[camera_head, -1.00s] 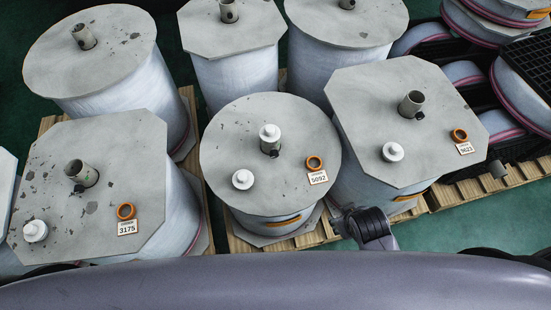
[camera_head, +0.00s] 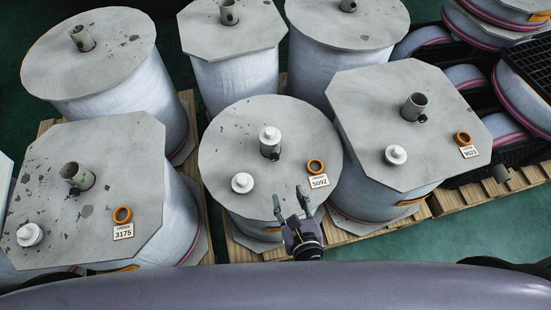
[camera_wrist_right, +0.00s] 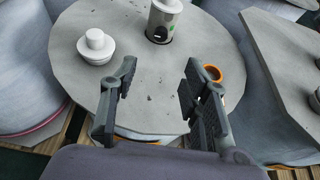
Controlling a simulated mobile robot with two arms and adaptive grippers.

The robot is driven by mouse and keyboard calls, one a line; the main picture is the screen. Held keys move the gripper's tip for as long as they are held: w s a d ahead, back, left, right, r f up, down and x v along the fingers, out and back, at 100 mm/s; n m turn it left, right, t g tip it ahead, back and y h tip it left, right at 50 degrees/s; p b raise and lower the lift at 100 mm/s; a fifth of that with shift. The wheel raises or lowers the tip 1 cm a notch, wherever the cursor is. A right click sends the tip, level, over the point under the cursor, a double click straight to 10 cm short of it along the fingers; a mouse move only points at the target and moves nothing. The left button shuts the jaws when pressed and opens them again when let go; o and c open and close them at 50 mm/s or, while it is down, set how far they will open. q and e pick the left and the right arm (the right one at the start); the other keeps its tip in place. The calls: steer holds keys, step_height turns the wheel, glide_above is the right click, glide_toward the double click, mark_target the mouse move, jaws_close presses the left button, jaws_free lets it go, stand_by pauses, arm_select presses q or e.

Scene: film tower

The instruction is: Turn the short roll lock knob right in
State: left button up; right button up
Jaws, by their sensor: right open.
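The short roll (camera_head: 222,133), labelled 5092, has a round grey top with a core tube (camera_head: 270,152) near its middle. A white knob-like cap (camera_head: 269,133) sits on the tube, and a small dark part (camera_head: 275,156) shows low on its side. Whether this is the lock knob and how far in it sits, I cannot tell. In the right wrist view the tube (camera_wrist_right: 162,20) shows a dark slot near its base. A second white cap (camera_head: 242,182) stands on the top. My right gripper (camera_head: 291,196) is open and empty over the near edge, apart from the tube.
An orange ring (camera_head: 315,167) and a number label (camera_head: 319,181) lie right of my right gripper on the top. Taller rolls stand close on the left (camera_head: 100,180) and right (camera_head: 370,100). Green floor (camera_head: 470,228) is clear at front right.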

mark_target(275, 159)
steer(key=b+x, duration=0.1)
steer(key=x, duration=1.6)
steer(key=shift+d+f, duration=0.15)
steer(key=shift+c, duration=0.4)
jaws_close()
